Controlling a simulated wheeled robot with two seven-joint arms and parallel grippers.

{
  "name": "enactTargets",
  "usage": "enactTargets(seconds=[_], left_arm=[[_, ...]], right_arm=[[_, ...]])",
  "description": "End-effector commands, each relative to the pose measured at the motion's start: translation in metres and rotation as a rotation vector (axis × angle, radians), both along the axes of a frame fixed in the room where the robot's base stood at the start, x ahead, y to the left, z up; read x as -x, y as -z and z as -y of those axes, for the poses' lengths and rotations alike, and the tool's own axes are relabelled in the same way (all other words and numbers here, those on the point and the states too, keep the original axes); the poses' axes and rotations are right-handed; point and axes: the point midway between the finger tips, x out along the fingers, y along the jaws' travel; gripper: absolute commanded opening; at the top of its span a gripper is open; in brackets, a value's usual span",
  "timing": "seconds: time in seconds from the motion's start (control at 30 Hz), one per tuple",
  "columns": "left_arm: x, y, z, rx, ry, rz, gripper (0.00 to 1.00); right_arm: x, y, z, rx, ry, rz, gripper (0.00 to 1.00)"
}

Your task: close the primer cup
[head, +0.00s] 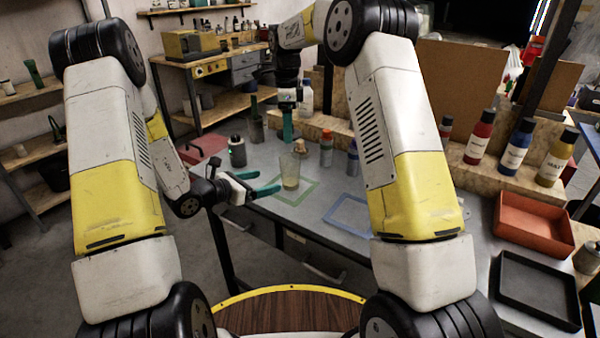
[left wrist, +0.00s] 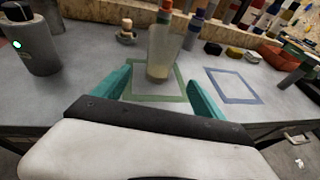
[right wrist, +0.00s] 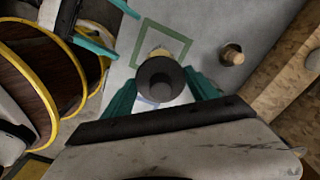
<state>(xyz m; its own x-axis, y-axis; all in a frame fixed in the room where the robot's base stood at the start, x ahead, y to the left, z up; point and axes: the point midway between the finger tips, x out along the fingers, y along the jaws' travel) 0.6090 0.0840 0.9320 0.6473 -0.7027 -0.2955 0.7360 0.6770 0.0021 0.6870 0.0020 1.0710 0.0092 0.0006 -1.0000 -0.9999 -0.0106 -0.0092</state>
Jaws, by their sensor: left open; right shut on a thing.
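The primer cup (head: 289,172) is a translucent tapered cup with yellowish liquid low inside, upright in a green square outline (head: 310,192) on the grey bench. It also shows in the left wrist view (left wrist: 162,55). My left gripper (head: 266,182) is open, its teal fingers pointing toward the cup from the near side, apart from it. My right gripper (head: 287,125) points down above the cup, shut on a dark round lid (right wrist: 160,79). In the right wrist view the lid hides most of what is beneath it. The lid is not clear in the head view.
A blue square outline (head: 350,213) lies to the right. A dark cylinder with a green light (head: 237,152) stands left of the cup. A small wooden-topped item (right wrist: 232,54) and bottles (head: 326,150) stand behind it. An orange tray (head: 535,222) and black tray (head: 538,288) are at the right.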

Motion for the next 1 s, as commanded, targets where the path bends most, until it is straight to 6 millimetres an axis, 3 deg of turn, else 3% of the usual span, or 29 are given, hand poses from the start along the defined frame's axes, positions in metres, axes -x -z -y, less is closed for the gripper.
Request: enactTargets(seconds=[0.47,1.0], left_arm=[[-0.003,0.003,0.004,0.001,-0.002,-0.003,0.81],[-0.062,0.030,0.068,0.001,0.000,-0.003,0.81]], right_arm=[[0.000,0.000,-0.001,0.000,0.002,0.000,0.24],[0.000,0.000,-0.001,0.000,0.001,0.000,0.24]])
